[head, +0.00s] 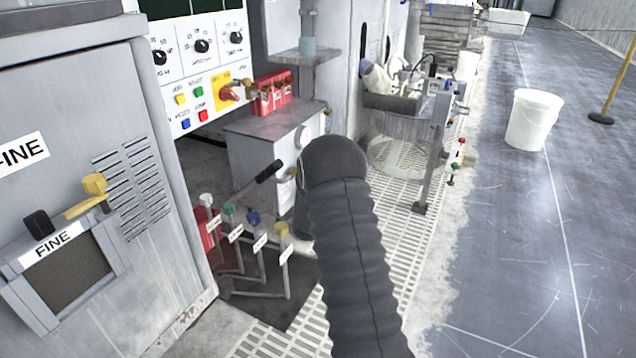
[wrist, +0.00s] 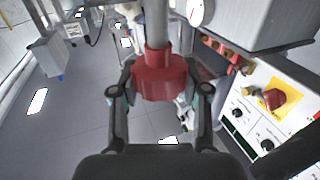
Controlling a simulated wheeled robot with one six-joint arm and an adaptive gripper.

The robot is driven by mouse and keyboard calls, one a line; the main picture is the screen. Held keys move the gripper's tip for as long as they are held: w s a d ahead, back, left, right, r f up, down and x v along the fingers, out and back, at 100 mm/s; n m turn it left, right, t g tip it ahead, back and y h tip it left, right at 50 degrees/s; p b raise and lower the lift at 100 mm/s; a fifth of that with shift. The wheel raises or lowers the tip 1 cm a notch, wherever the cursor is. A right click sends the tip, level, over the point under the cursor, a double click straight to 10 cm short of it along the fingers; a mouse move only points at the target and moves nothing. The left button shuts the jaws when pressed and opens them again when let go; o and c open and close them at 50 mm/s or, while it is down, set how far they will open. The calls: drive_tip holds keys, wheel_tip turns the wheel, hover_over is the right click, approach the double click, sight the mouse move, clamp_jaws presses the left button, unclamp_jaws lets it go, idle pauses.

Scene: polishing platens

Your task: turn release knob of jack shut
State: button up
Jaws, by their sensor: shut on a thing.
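A red lobed knob (wrist: 158,78) on a grey shaft (wrist: 157,30) shows in the middle of the wrist view. My gripper (wrist: 160,88) is shut on it, with one finger on each side. In the head view my dark sleeved arm hides the knob and my gripper. A grey housing (head: 258,150) with a round dial stands just left of my arm there, with a black-gripped lever (head: 268,171) in front. A grey housing with a dial (wrist: 198,12) is also beside the knob in the wrist view. The knob's turn angle cannot be told.
Levers with coloured knobs (head: 254,218) stand left of my arm, by a cabinet labelled FINE (head: 75,150). A control panel (head: 200,70) is behind them. Stands and a basin (head: 400,150) lie beyond my arm.

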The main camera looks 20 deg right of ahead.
drive_tip(key=shift+m+g+h, duration=0.5)
drive_tip(key=shift+m+h, duration=0.1)
drive_tip(key=shift+h, duration=0.1)
drive_tip(key=shift+r+h, duration=0.1)
drive_tip(key=shift+h, duration=0.2)
drive_tip(key=o, duration=1.2)
drive_tip(key=shift+d, duration=0.1)
drive_tip(key=shift+c, duration=0.2)
drive_tip(key=shift+s, duration=0.1)
drive_tip(key=shift+s+a, duration=0.2)
drive_tip(key=shift+a, duration=0.2)
drive_tip(key=v, duration=1.1)
drive_tip(key=shift+r, duration=0.1)
